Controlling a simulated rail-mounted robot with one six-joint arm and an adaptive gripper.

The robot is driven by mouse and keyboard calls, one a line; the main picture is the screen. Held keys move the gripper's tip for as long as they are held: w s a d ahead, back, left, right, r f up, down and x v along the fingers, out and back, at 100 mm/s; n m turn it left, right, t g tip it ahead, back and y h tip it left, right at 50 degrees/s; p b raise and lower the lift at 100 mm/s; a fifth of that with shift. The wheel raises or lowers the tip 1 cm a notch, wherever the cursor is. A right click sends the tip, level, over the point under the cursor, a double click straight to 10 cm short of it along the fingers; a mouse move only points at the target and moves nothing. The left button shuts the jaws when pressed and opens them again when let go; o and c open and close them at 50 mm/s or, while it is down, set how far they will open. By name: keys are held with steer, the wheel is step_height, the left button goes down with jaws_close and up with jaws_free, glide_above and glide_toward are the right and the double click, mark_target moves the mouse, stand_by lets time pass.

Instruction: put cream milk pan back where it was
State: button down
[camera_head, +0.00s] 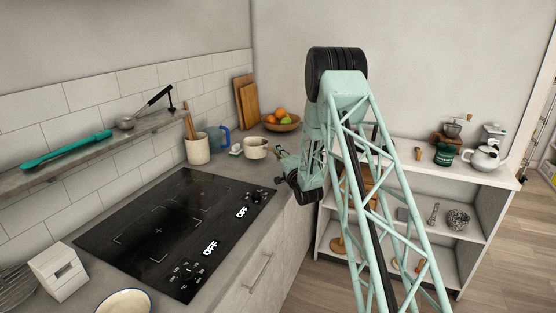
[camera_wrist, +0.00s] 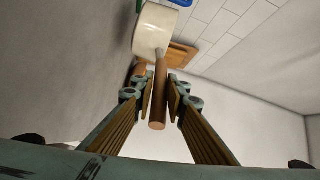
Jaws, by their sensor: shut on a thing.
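The cream milk pan (camera_head: 255,147) is at the far end of the counter in the head view. Whether it rests on the counter or hangs just above it, I cannot tell. In the wrist view its cream body (camera_wrist: 154,30) is at the top, with its brown wooden handle (camera_wrist: 158,100) pointing toward me. My gripper (camera_wrist: 161,92) is shut on the handle, one finger on each side. In the head view my gripper (camera_head: 280,158) is just right of the pan, partly hidden by my arm.
A utensil crock (camera_head: 197,149), blue jug (camera_head: 219,139), cutting boards (camera_head: 246,101) and fruit bowl (camera_head: 281,123) stand around the pan. The black cooktop (camera_head: 170,232) is clear. A bowl (camera_head: 124,302) sits at the near edge. A shelf unit (camera_head: 455,168) holds several items at right.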

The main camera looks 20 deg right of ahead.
steer(key=shift+f+b, duration=0.35)
steer(key=shift+f, duration=1.4)
steer(key=c, duration=2.6)
jaws_free()
steer(key=shift+o, duration=0.2)
steer(key=shift+s, duration=0.1)
steer(key=shift+s+a+p, duration=0.15)
steer(key=shift+s+p, duration=0.05)
steer(key=shift+s, duration=1.75)
steer(key=shift+s+a+p, duration=0.15)
steer(key=shift+s+a, duration=0.05)
steer(key=shift+s, duration=1.8)
steer(key=shift+s+a+p, duration=0.15)
steer(key=shift+s+p, duration=0.05)
steer(key=shift+s, duration=1.75)
